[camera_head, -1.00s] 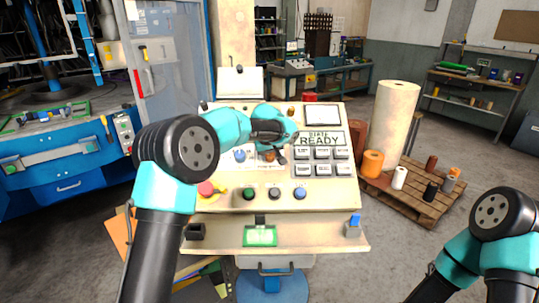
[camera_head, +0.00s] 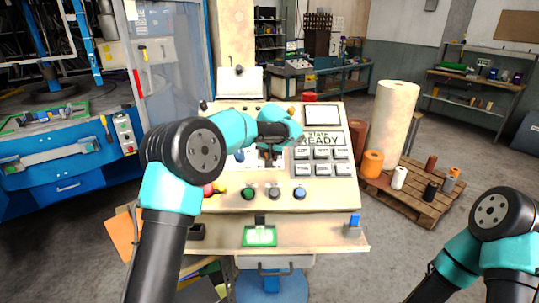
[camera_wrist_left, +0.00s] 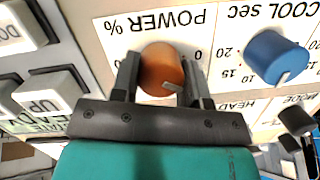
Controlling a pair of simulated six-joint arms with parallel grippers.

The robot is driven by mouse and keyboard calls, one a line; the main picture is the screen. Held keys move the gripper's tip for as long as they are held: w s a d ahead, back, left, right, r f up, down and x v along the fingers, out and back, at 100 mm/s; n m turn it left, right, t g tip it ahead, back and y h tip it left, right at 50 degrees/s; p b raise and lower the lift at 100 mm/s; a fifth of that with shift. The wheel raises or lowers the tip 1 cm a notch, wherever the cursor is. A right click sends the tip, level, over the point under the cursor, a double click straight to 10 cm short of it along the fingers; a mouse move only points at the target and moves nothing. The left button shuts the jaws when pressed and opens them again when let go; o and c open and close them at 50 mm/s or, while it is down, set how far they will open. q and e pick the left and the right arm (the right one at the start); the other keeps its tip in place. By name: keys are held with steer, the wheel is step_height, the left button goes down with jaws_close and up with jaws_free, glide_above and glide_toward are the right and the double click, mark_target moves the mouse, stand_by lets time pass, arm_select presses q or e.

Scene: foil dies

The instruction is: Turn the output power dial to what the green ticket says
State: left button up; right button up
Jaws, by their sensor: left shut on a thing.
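The orange power dial (camera_wrist_left: 162,66) sits on the panel by the words "POWER %", which appear upside down in the left wrist view. My left gripper (camera_wrist_left: 161,84) has a finger on each side of the dial and is shut on it. A pale pointer mark shows on the dial's lower edge in that view; most scale numbers are hidden. In the head view my left gripper (camera_head: 271,160) covers most of the dial. The green-edged ticket (camera_head: 260,236) lies on the console's front ledge, its writing too small to read. My right gripper is out of frame.
A blue dial (camera_wrist_left: 277,55) labelled "COOL sec" is close beside the orange one. Grey keys (camera_head: 321,161) sit right of my left gripper. Several round buttons (camera_head: 274,194) line the panel's lower part. The screen (camera_head: 320,139) reads "READY".

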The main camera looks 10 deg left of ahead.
arm_select(q)
steer(key=shift+m, duration=1.1)
steer(key=shift+y, duration=0.3)
steer(key=o, duration=0.9)
steer(key=shift+o, duration=0.2)
steer(key=v, duration=1.7)
steer(key=shift+s+r, duration=0.15)
steer(key=shift+s, duration=0.05)
